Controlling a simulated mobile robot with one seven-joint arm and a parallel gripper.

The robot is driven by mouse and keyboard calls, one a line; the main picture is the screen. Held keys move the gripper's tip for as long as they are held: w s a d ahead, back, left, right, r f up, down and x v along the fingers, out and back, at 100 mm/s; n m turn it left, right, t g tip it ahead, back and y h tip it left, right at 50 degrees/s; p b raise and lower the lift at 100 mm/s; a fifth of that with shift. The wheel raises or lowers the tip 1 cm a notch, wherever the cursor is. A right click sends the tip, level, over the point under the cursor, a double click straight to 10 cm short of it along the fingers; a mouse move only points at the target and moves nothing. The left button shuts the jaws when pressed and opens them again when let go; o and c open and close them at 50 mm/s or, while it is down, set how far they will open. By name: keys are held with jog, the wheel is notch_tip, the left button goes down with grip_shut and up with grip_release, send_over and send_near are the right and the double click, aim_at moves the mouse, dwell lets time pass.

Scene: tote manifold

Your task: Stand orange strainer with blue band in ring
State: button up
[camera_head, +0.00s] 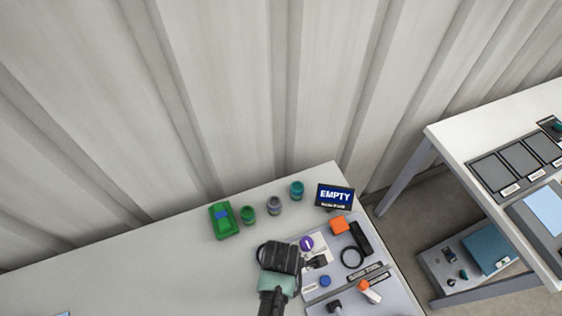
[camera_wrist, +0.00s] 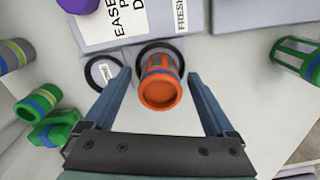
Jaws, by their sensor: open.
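The orange strainer with a blue band (camera_wrist: 160,92) is upright between my open fingers in the wrist view, its round orange end toward the camera. A black ring (camera_wrist: 161,43) shows around its far end, which appears to be inside it; the exact seating is hidden. My gripper (camera_wrist: 160,78) is open, with a finger on each side of the strainer and visible gaps. In the head view my gripper (camera_head: 278,258) is over the table, and its own body hides the strainer and fingertips.
A second black ring (camera_wrist: 101,72) lies close to the left finger. A green strainer (camera_wrist: 298,60) is at the right, and grey (camera_wrist: 13,54) and green items at the left. Labelled panels lie beyond. An "EMPTY" sign (camera_head: 334,196) stands at the back. The table's left is mostly clear.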

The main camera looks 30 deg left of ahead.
notch_tip(320, 180, up, 12)
dwell(0.4)
jog(key=shift+w, duration=0.1)
jog(key=w+r+m+t+y, duration=0.2)
jog(key=w+r+m+t, duration=0.85)
jog(key=w+r, duration=1.05)
jog(key=w+d+r+m+t, duration=0.1)
jog(key=d+r+m+t, duration=0.15)
jog(key=r, duration=0.75)
jog(key=w+d+r+m+t, duration=0.1)
jog(key=r+m+t, duration=0.25)
jog(key=r, duration=0.65)
jog(key=s+d+r+m+t, duration=0.2)
jog(key=s+r+m+t, duration=0.1)
jog(key=r, duration=0.5)
jog(key=s+d+r+m+t+h, duration=0.1)
jog(key=s+d+r+m+t, duration=0.1)
jog(key=r, duration=0.7)
jog(key=s+d+r+m+t+h, duration=0.1)
jog(key=s+d+r+m+t, duration=0.1)
jog(key=s+r+m+t, duration=0.2)
jog(key=s+r+t, duration=0.2)
jog(key=s+r, duration=0.1)
jog(key=r, duration=0.1)
jog(key=shift+s+r, duration=0.25)
jog(key=shift+r, duration=0.15)
jog(key=shift+a, duration=0.1)
